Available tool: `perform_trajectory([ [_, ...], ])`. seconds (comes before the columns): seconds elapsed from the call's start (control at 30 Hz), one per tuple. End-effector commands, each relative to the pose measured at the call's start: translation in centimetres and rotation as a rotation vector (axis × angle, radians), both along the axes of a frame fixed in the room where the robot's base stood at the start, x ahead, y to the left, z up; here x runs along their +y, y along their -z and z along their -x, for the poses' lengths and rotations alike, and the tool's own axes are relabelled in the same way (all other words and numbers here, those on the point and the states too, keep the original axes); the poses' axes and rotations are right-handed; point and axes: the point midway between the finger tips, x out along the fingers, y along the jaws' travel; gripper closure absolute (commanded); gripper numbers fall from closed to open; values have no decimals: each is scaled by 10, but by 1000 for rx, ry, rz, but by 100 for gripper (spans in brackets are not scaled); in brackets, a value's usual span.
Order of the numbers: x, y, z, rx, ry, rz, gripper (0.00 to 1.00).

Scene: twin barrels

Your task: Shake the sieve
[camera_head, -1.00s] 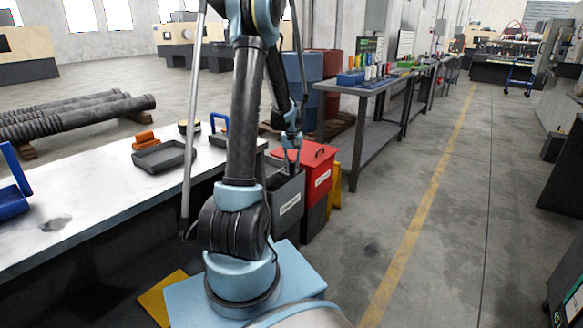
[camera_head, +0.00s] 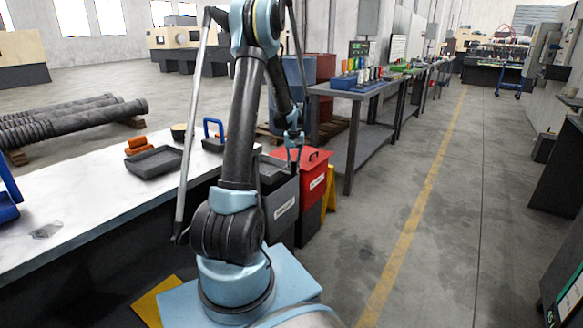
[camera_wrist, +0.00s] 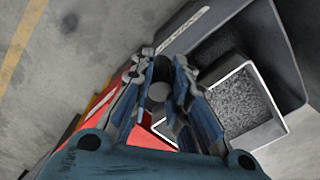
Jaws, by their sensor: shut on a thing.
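The sieve (camera_wrist: 281,112) shows in the wrist view as a square, pale-rimmed frame with a grey, grainy surface inside. It is at the right, over or inside the grey bin (camera_wrist: 284,30); I cannot tell how it rests. My gripper (camera_wrist: 160,88) is shut, with a round grey piece between its fingertips that seems to be the sieve's handle; the link is hidden by the fingers.
A red lidded bin (camera_head: 312,178) stands close behind the grey one, with a yellow stand (camera_head: 329,190) beside it. The white-topped table (camera_head: 100,205) at left holds a dark tray (camera_head: 155,161). A grey workbench (camera_head: 340,135) stands behind. The right aisle floor is clear.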

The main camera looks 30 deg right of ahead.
Motion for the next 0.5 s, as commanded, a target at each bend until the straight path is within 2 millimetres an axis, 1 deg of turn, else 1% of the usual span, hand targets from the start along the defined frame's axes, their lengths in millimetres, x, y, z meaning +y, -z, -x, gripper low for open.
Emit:
perform_trajectory([
  [0.03,-5,-1,-4,-8,0,9,100],
  [0.07,-5,-1,-4,-8,1,9,79],
  [0.1,-5,-1,-4,-8,1,9,70],
  [0.13,-5,-1,-4,-8,1,9,64],
  [0.17,-6,-1,-4,-8,1,9,62],
  [0.5,-4,-1,-3,-6,1,7,62],
])
